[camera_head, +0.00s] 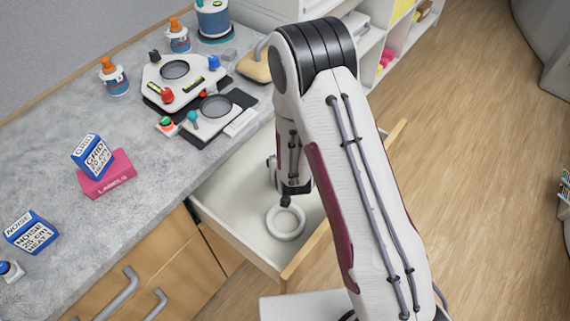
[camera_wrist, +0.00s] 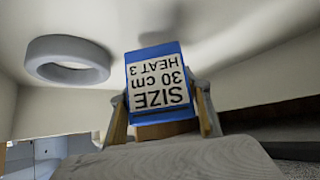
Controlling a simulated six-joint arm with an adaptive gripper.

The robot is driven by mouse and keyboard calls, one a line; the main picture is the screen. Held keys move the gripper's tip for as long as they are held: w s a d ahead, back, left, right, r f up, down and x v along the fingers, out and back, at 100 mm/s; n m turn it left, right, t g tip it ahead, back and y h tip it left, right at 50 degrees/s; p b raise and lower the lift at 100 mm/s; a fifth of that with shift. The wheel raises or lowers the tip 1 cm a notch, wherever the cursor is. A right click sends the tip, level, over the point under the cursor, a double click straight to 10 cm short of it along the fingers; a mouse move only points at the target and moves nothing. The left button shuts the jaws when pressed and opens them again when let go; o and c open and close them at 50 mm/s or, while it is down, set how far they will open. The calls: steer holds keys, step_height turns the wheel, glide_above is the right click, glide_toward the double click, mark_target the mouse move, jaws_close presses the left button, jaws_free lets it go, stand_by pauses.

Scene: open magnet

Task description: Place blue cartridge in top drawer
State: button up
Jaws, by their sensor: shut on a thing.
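The blue cartridge (camera_wrist: 155,57) has a white label reading "SIZE 30 cm HEAT 3", upside down in the wrist view. My gripper (camera_wrist: 161,108) is shut on it, one finger on each side. In the head view my gripper (camera_head: 289,193) reaches down into the open drawer (camera_head: 232,231), just under the counter; my arm hides the cartridge there. The wrist view shows the cartridge inside the drawer's pale space. I cannot tell whether it touches the drawer floor.
A white ring (camera_head: 286,222) lies in the drawer near my gripper and also shows in the wrist view (camera_wrist: 68,61). On the counter stand a "GHID" box (camera_head: 92,157) on a pink "LABELS" box (camera_head: 107,174), a "NOISE" box (camera_head: 31,232) and an instrument (camera_head: 186,80). The drawer's left part is clear.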

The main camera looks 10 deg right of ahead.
steer(key=shift+f, duration=1.4)
steer(key=shift+f, duration=0.1)
steer(key=o, duration=1.2)
steer(key=shift+o, duration=0.2)
steer(key=shift+s+r, duration=0.45)
steer(key=shift+r, duration=0.15)
steer(key=v, duration=1)
steer(key=shift+s+r, duration=0.25)
steer(key=shift+r, duration=0.1)
